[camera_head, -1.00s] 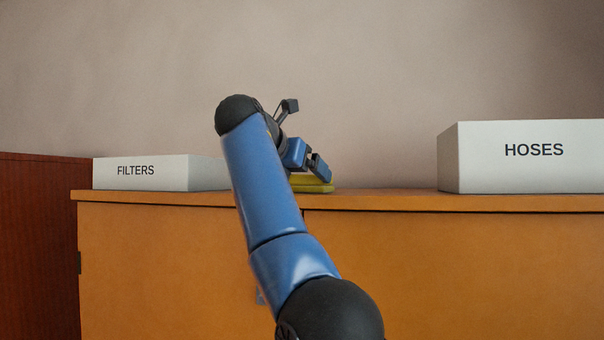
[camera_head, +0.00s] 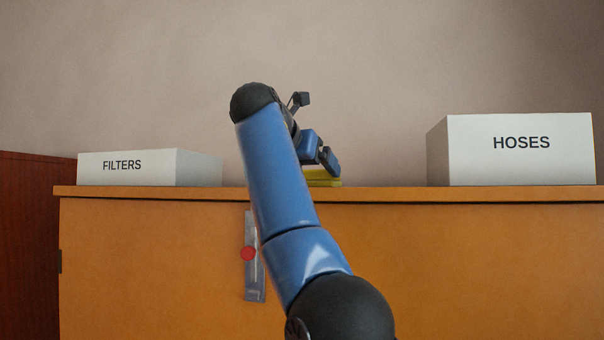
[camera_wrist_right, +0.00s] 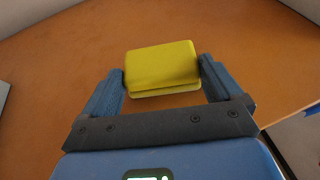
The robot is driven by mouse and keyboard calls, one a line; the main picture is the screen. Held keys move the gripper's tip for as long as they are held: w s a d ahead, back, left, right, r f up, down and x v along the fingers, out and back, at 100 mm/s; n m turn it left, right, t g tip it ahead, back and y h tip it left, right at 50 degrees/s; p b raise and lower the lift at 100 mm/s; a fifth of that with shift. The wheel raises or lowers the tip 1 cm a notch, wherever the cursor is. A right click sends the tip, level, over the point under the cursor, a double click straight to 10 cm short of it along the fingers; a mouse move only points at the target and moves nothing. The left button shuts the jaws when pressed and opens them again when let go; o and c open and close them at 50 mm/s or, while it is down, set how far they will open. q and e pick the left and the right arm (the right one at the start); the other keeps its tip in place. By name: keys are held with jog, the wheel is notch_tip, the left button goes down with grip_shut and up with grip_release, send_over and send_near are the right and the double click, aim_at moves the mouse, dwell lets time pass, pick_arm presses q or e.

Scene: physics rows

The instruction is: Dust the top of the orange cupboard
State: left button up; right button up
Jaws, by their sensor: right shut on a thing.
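The orange cupboard (camera_head: 400,250) fills the lower part of the head view, its top seen almost edge-on; the wrist view shows its flat top (camera_wrist_right: 250,75) from above. My right gripper (camera_head: 325,168) is over the top, between the two white boxes. It is shut on a yellow sponge-like block (camera_wrist_right: 161,66), held between its fingertips in the wrist view. In the head view the yellow block (camera_head: 322,182) shows low at the top's front edge, partly hidden by the gripper, and appears to rest on the top. My left gripper is not in view.
A white box marked FILTERS (camera_head: 125,168) stands on the top at the left, and a larger one marked HOSES (camera_head: 520,155) at the right. A dark red-brown cabinet (camera_head: 30,250) stands at the left.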

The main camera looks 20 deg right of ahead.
jog(key=shift+s+d+f+b, duration=0.3)
jog(key=shift+d+b, duration=0.25)
jog(key=shift+d, duration=0.1)
jog(key=shift+s+d+r+b, duration=0.1)
jog(key=shift+s+d+b, duration=0.3)
jog(key=shift+d, duration=0.35)
jog(key=shift+s+d+r+b, duration=0.1)
jog(key=shift+s+d+b, duration=0.3)
jog(key=shift+d, duration=0.35)
jog(key=shift+s+d, duration=0.35)
jog(key=shift+d, duration=0.2)
jog(key=shift+s+d+r+b, duration=0.1)
jog(key=shift+s+d+b, duration=0.3)
jog(key=shift+d, duration=0.35)
jog(key=shift+s+d+r+b, duration=0.1)
jog(key=shift+s+d+b, duration=0.2)
jog(key=shift+d, duration=0.45)
jog(key=shift+s, duration=0.1)
jog(key=shift+s+d+f, duration=0.1)
jog(key=shift+s+d, duration=0.2)
jog(key=shift+d, duration=0.1)
jog(key=shift+s+d+b, duration=0.35)
jog(key=shift+d, duration=0.25)
jog(key=shift+s+d+b, duration=0.3)
jog(key=shift+d, duration=0.3)
jog(key=shift+s+d, duration=0.1)
jog(key=shift+d, duration=0.05)
